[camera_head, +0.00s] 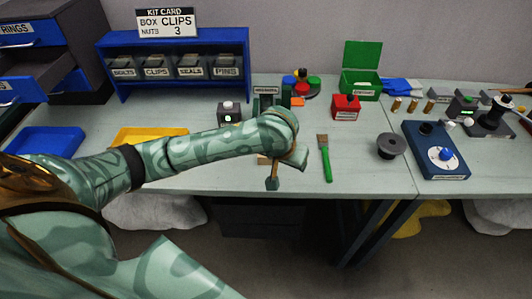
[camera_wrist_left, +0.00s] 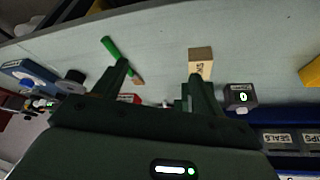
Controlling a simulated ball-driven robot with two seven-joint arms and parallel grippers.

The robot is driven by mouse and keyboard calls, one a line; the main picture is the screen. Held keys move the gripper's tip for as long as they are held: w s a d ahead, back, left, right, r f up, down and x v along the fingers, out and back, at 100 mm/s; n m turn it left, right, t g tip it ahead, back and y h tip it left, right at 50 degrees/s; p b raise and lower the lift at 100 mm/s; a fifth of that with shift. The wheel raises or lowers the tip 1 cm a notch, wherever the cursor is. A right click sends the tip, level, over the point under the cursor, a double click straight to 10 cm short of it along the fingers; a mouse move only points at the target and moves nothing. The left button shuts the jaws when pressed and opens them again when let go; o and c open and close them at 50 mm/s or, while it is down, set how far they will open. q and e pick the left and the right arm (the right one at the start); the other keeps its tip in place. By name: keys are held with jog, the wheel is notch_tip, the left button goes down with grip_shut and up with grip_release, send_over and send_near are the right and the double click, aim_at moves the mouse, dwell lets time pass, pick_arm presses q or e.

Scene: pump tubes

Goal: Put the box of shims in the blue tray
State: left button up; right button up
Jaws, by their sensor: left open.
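The box of shims (camera_wrist_left: 200,64) is a small tan block with a dark, partly readable label in the left wrist view. In the head view, only a tan sliver of it (camera_head: 263,160) shows beside my left wrist; the arm hides the rest. My left gripper (camera_head: 286,170) is open and empty above the table; its fingers also show in the left wrist view (camera_wrist_left: 158,71). There the box lies by the right-hand fingertip, not between the fingers; I cannot tell whether they touch. The blue tray (camera_head: 45,142) lies at the table's left. My right gripper is not in view.
A yellow tray (camera_head: 150,135) lies beside the blue one, under my arm. A small dark device (camera_head: 229,114) stands behind my forearm. A green-handled brush (camera_head: 325,158) lies right of the gripper. A blue bin rack (camera_head: 175,65) stands at the back.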

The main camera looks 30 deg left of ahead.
pick_arm(q)
jog(key=w+a+r+n+g+y, duration=0.1)
jog(key=w+a+r+n+y, duration=0.15)
jog(key=a+r+n, duration=0.35)
jog(key=shift+m+h, duration=0.4)
jog(key=shift+h, duration=0.05)
jog(key=b+x, duration=0.2)
jog(key=x, duration=0.2)
jog(key=b+x, duration=0.2)
jog(key=x, duration=0.3)
jog(key=a+b+x, duration=0.1)
jog(key=b+x, duration=0.1)
jog(key=x, duration=0.2)
jog(key=shift+s+a+f+b, duration=0.1)
jog(key=shift+s+f+b, duration=0.05)
jog(key=shift+b, duration=0.25)
jog(key=b+x, duration=0.2)
jog(key=x, duration=0.1)
jog(key=b+x, duration=0.2)
jog(key=shift+s+a+f, duration=0.25)
jog(key=shift+f, duration=0.05)
jog(key=shift+r, duration=0.2)
jog(key=c, duration=1.2)
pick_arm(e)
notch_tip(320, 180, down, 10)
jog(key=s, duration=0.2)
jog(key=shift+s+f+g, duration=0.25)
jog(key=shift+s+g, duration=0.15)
